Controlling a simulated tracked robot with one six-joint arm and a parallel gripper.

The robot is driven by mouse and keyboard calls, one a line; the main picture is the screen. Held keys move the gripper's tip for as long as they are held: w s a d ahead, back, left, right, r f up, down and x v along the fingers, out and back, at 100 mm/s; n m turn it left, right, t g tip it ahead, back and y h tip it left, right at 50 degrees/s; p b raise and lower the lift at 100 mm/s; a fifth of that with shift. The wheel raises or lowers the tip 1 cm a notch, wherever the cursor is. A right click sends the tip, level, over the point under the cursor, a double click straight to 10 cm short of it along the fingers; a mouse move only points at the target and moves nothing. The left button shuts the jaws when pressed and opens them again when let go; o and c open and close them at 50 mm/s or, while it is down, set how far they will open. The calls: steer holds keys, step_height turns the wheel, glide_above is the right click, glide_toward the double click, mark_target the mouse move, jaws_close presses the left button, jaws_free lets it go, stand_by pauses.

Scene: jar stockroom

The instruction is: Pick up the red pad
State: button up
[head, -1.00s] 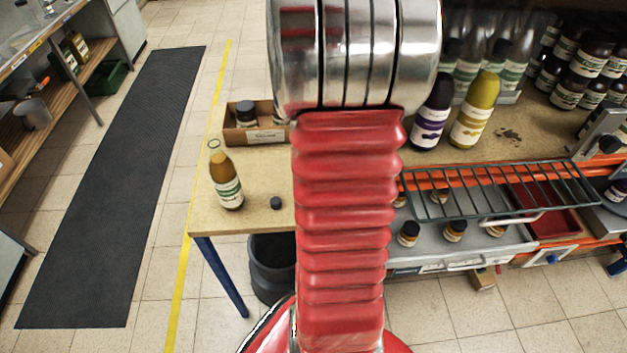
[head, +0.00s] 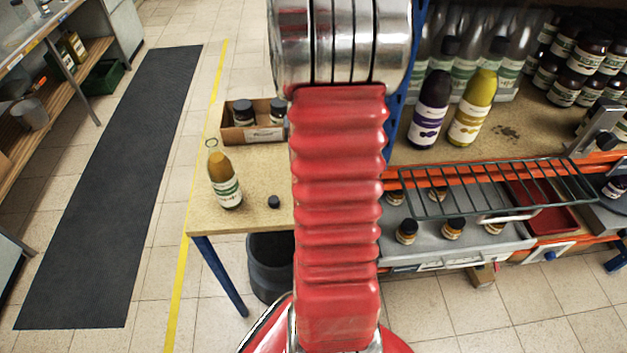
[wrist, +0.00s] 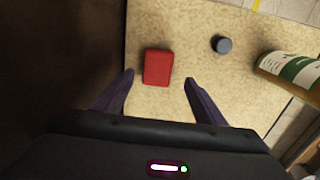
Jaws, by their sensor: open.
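The red pad (wrist: 158,67) is a small red block lying on the tan tabletop in the wrist view. My gripper (wrist: 159,77) is open, with one dark finger on each side of the pad's near end in the picture. The pad appears between the fingertips, nearer the left one, and neither finger visibly touches it. I cannot tell how high the fingers are above the table. In the head view my own red arm hides the pad and the gripper.
A small dark cap (wrist: 222,44) and an orange-brown bottle (wrist: 290,72) are right of the pad. In the head view, the bottle (head: 224,180) stands on the small table (head: 250,215), with a cardboard box (head: 252,134) of jars behind. A wire rack (head: 500,190) juts out at right.

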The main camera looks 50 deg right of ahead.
steer(key=shift+f, duration=0.25)
steer(key=shift+s+d+f, duration=0.1)
steer(key=shift+s+f, duration=0.05)
steer(key=shift+f, duration=1.15)
steer(key=shift+s+f, duration=0.15)
steer(key=shift+f, duration=1.15)
steer(key=shift+c, duration=0.2)
steer(key=c, duration=1.2)
steer(key=shift+r, duration=0.1)
steer(key=shift+r, duration=1.8)
steer(key=s+a, duration=0.2)
steer(key=a, duration=0.3)
steer(key=s+a, duration=0.2)
steer(key=a, duration=0.4)
steer(key=s+a, duration=0.2)
steer(key=a, duration=0.4)
steer(key=shift+s+f, duration=0.15)
steer(key=shift+s, duration=0.05)
